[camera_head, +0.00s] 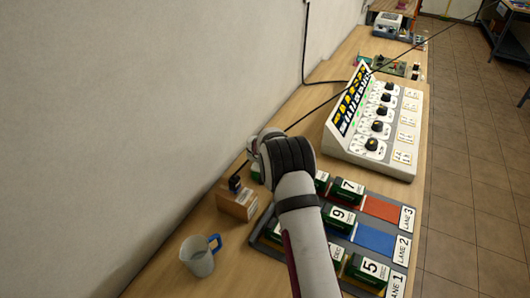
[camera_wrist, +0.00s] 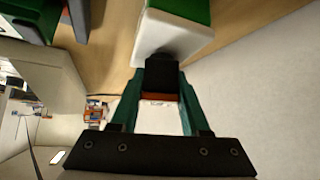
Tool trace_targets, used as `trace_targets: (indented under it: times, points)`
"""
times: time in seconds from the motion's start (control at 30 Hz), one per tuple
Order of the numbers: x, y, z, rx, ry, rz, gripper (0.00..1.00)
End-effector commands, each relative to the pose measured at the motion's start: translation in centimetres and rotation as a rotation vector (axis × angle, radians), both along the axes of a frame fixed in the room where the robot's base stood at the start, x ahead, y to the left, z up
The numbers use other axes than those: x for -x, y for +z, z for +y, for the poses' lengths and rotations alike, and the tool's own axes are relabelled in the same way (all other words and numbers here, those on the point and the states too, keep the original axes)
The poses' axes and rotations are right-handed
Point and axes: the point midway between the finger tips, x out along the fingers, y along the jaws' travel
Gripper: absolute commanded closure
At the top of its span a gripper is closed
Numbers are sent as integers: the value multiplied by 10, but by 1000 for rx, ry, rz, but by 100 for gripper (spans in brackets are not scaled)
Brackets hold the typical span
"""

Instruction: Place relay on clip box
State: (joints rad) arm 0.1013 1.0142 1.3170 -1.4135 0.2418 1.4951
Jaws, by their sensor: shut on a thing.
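My arm hides the fingers and the relay there.
A brown box (camera_head: 238,207) with a small black object (camera_head: 235,183) on it stands left of my arm, near a grey mug with a blue handle (camera_head: 199,260). A lane tray (camera_head: 342,265) with numbered green blocks is at right. A sloped control panel (camera_head: 375,128) stands behind.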

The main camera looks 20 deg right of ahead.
Motion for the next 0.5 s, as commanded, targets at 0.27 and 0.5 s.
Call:
trace_targets:
  times: [0.27,0.5]
  points:
    - [0,-2,0,-1,-1,-1,36]
    - [0,-2,0,-1,-1,0,24]
